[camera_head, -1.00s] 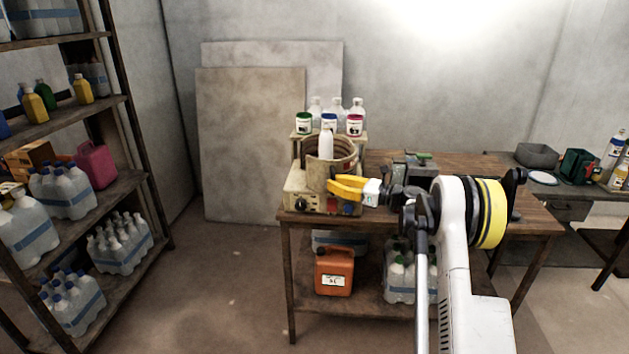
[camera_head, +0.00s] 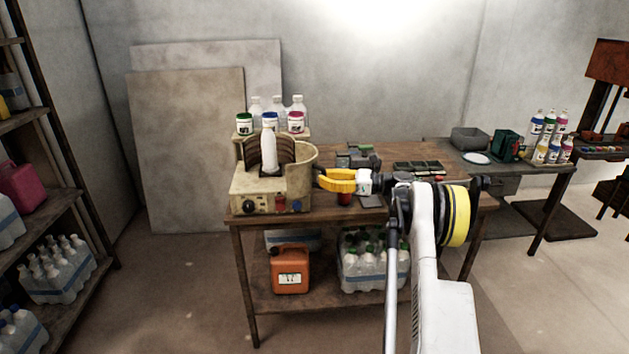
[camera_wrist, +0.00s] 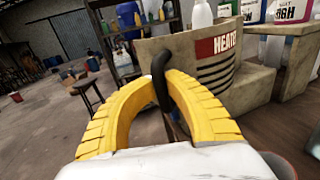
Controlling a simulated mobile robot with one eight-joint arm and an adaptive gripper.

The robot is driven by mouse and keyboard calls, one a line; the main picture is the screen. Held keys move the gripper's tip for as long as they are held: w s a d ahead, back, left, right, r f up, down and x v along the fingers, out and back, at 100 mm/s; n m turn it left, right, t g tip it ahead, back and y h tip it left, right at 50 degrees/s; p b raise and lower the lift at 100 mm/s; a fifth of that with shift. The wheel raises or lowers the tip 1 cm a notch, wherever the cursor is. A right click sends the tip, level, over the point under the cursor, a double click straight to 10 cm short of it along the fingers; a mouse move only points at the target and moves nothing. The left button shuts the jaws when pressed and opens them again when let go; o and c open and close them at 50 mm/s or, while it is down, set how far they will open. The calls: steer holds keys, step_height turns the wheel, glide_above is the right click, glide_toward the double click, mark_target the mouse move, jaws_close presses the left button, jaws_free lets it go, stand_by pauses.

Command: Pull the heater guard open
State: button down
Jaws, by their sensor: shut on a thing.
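The heater (camera_head: 256,193) is a beige box with knobs, standing on the left end of the wooden table. Its curved beige guard (camera_head: 300,177) is swung out to the right, and a white bottle (camera_head: 268,152) shows inside. In the wrist view the guard (camera_wrist: 180,55) carries a red HEATER label and a black bar handle (camera_wrist: 161,80). My gripper (camera_head: 323,179) is at the guard's right side. Its yellow fingers, also in the wrist view (camera_wrist: 164,78), are closed around the black handle. The handle's lower end is partly hidden by my gripper.
Jars and clear bottles (camera_head: 275,110) stand on a small shelf behind the heater. A dark red jar (camera_head: 344,198) and grey items stand on the table near my gripper. An orange canister (camera_head: 290,268) sits on the lower shelf. Floor left of the table is clear.

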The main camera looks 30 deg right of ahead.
steer(key=shift+s+d, duration=0.1)
steer(key=shift+d, duration=0.3)
steer(key=shift+f, duration=0.1)
steer(key=c, duration=1.4)
jaws_free()
steer(key=shift+d, duration=0.1)
steer(key=v, duration=1.2)
steer(key=shift+s, duration=0.1)
